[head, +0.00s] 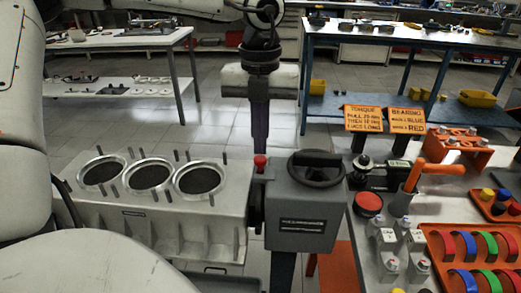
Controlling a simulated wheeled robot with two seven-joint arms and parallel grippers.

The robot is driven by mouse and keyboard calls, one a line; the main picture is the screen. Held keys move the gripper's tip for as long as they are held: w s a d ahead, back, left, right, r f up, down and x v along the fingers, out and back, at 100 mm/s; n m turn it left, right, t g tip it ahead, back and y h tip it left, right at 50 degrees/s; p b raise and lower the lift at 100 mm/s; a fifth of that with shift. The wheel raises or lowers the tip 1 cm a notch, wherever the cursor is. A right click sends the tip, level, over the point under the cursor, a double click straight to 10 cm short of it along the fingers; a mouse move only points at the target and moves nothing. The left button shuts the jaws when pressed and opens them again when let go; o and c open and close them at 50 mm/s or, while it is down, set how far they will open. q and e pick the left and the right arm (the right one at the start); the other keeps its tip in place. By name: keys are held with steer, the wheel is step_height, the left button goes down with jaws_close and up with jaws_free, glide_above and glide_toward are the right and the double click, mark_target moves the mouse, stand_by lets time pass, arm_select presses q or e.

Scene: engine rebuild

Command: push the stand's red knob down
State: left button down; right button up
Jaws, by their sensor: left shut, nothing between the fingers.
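The red knob (260,162) stands upright on a short post between the engine block and the stand's grey gearbox (305,205), which carries a black handwheel (317,168). My left gripper (260,144) points straight down from the top of the head view, its dark fingers shut and empty. Its fingertips are just above the knob in the picture; I cannot tell whether they touch it. The silver engine block (155,215), with three open bores, sits left of the knob. My right gripper is not in view.
A bench at right holds an orange tray (435,235) of coloured bearing shells, a red button (368,203), an orange-handled tool (440,168) and two orange signs (367,119). Blue (400,35) and white-topped (110,42) tables stand behind. My pale arm links fill the left foreground.

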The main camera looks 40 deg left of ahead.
mark_target(260, 158)
arm_select(q)
steer(key=shift+r, duration=0.1)
steer(key=shift+r+p, duration=0.35)
steer(key=shift+r, duration=0.1)
step_height(260, 158, up, 6)
steer(key=p, duration=0.3)
steer(key=shift+p, duration=0.3)
steer(key=shift+f, duration=0.1)
stand_by(0.5)
